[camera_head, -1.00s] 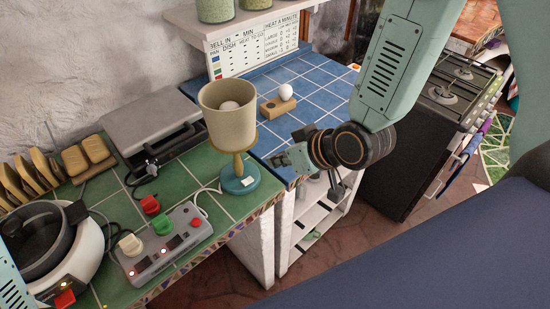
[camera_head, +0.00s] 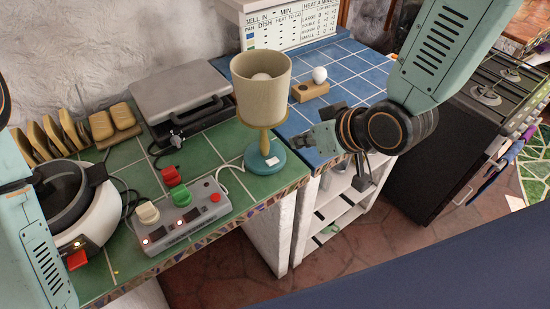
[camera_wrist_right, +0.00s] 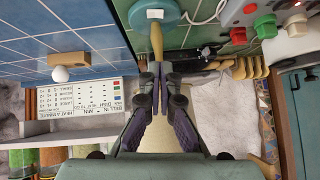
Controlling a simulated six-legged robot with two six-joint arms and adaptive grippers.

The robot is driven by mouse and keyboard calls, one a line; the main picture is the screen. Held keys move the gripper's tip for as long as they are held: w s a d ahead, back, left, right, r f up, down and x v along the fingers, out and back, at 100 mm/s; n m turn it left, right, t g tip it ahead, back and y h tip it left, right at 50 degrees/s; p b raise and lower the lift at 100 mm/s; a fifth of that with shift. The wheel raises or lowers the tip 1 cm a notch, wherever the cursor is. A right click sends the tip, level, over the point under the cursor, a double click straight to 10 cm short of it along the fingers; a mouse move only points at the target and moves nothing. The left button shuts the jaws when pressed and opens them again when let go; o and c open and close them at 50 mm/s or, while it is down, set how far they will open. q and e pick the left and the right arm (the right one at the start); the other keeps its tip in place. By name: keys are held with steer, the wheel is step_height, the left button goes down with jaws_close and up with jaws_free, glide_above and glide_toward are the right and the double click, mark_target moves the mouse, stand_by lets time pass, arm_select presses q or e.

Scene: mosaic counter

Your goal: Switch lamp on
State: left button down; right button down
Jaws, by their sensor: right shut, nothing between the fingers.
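The lamp stands upright on the green-tiled counter, with a beige shade (camera_head: 261,98), a wooden stem (camera_head: 264,142) and a round blue base (camera_head: 257,160). A small white switch (camera_head: 272,161) sits on the base; it also shows in the right wrist view (camera_wrist_right: 155,14). A pale bulb (camera_head: 261,77) shows inside the shade, with no clear glow. My right gripper (camera_head: 322,138) is right of the lamp, apart from the base. In the right wrist view its closed fingers (camera_wrist_right: 156,72) overlap the stem and partly hide the shade, holding nothing. My left arm shows at the left edge; its gripper is out of view.
A grey control box (camera_head: 184,220) with red, green and cream knobs stands left of the lamp. A white cooker (camera_head: 98,215), a toast rack (camera_head: 50,140) and a grey press (camera_head: 180,95) are farther left. A wooden block (camera_head: 310,92) with a white ball lies on blue tiles.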

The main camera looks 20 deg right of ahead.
steer(key=shift+f, duration=0.1)
glide_above(268, 160)
steer(key=s+d, duration=0.2)
steer(key=s, duration=0.1)
step_height(268, 160, down, 6)
steer(key=f, duration=0.2)
steer(key=a+f, duration=0.1)
steer(key=shift+w+f, duration=0.3)
steer(key=shift+w, duration=0.05)
steer(key=shift+f, duration=0.6)
steer(key=shift+f, duration=0.1)
steer(key=shift+f, duration=0.15)
steer(key=shift+s, duration=0.1)
